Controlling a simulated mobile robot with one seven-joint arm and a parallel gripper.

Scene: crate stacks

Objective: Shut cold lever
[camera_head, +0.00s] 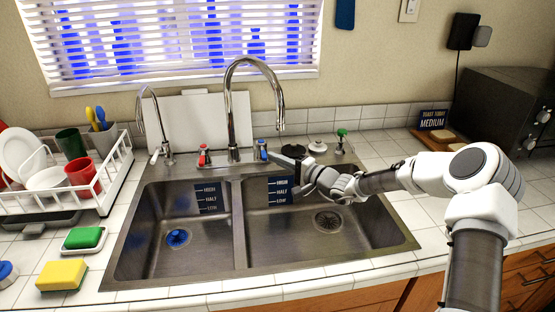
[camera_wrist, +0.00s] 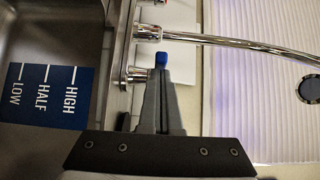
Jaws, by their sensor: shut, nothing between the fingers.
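The cold lever (camera_head: 262,147) is the blue-marked handle just right of the tall chrome faucet (camera_head: 232,110), behind the sink. Its blue tip (camera_wrist: 161,58) shows in the wrist view right at the end of my fingers. My gripper (camera_head: 274,157) reaches in from the right over the back rim of the right basin. It is shut, with nothing seen between its fingers. In the wrist view my gripper (camera_wrist: 161,75) points at the blue tip; I cannot tell whether they touch. The red-marked lever (camera_head: 204,153) stands left of the faucet.
The double sink (camera_head: 243,235) lies below, both basins empty. A smaller chrome tap (camera_head: 158,120) stands at left. A dish rack (camera_head: 115,170), a green sponge (camera_head: 84,238) and a yellow sponge (camera_head: 62,275) are on the left counter. A toaster oven (camera_head: 505,100) is at right.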

